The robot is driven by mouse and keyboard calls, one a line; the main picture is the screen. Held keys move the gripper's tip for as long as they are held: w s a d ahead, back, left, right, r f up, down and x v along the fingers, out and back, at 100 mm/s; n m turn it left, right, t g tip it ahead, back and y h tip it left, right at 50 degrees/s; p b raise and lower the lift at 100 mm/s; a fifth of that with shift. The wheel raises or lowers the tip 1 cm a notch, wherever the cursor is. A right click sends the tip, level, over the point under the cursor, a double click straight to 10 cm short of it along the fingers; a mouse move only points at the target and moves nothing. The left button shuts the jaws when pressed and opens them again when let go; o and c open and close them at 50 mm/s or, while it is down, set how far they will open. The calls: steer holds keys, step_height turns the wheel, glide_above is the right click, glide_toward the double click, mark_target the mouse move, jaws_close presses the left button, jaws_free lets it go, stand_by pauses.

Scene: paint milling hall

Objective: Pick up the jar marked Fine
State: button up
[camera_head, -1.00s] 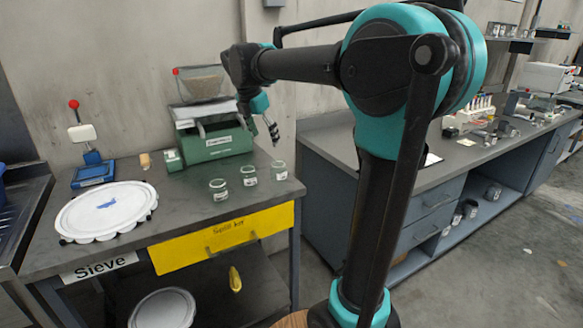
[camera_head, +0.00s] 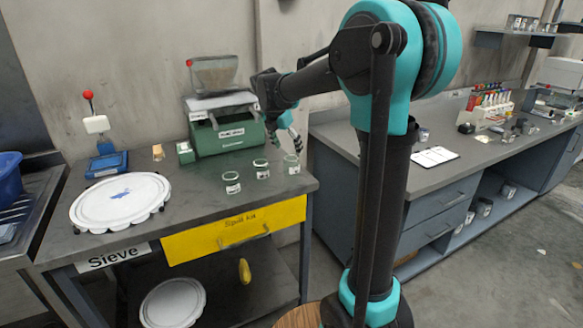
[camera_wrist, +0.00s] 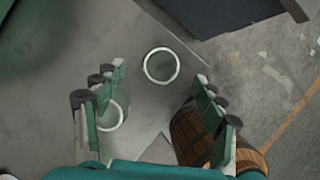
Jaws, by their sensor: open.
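Three small glass jars with white labels stand in a row near the bench's right end: a left jar (camera_head: 232,184), a middle jar (camera_head: 261,169) and a right jar (camera_head: 292,164). Their labels are too small to read, so I cannot tell which is marked Fine. My gripper (camera_head: 295,143) is open and empty, pointing down just above the right jar. In the wrist view, one round jar rim (camera_wrist: 161,66) shows between and ahead of my open fingers (camera_wrist: 160,88). Another jar (camera_wrist: 110,117) is partly hidden behind the left finger.
A green scale (camera_head: 222,137) stands behind the jars. A grey cabinet bench (camera_head: 400,200) stands to the right across a gap. A wooden barrel (camera_wrist: 192,138) is close by.

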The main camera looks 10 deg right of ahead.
mark_target(291, 164)
steer(key=shift+x, duration=2.65)
steer(key=shift+d, duration=0.1)
steer(key=shift+c, duration=0.4)
steer(key=c, duration=1.1)
steer(key=shift+r, duration=0.1)
